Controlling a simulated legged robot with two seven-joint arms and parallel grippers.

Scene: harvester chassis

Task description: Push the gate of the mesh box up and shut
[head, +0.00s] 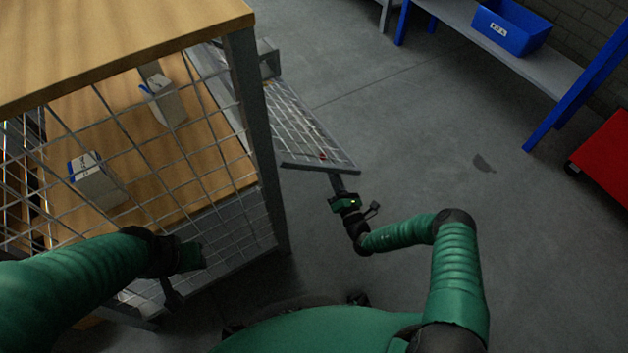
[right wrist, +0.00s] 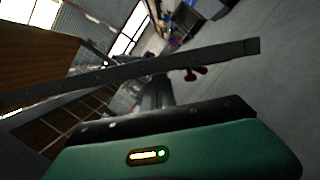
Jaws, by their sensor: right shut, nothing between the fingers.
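The mesh box (head: 262,130) stands on the left, with a wooden top, dark posts and wire mesh sides. Its mesh gate (head: 300,122) hangs open, sticking out from the box's far right side at a slant over the floor. My right gripper (head: 337,183) is shut and empty, at the gate's near edge bar, just under it in the picture; I cannot tell if they touch. In the right wrist view, the gate's dark edge bar (right wrist: 190,56) crosses in front of the gripper. My left gripper (head: 178,290) is in front of the box's near mesh side; its fingers are unclear.
Two cartons (head: 98,180) (head: 163,100) stand on the wooden shelf inside the box. A blue bin (head: 511,28) sits on a blue-legged bench at the back right. A red object (head: 605,160) is at the right edge. The grey floor between is clear.

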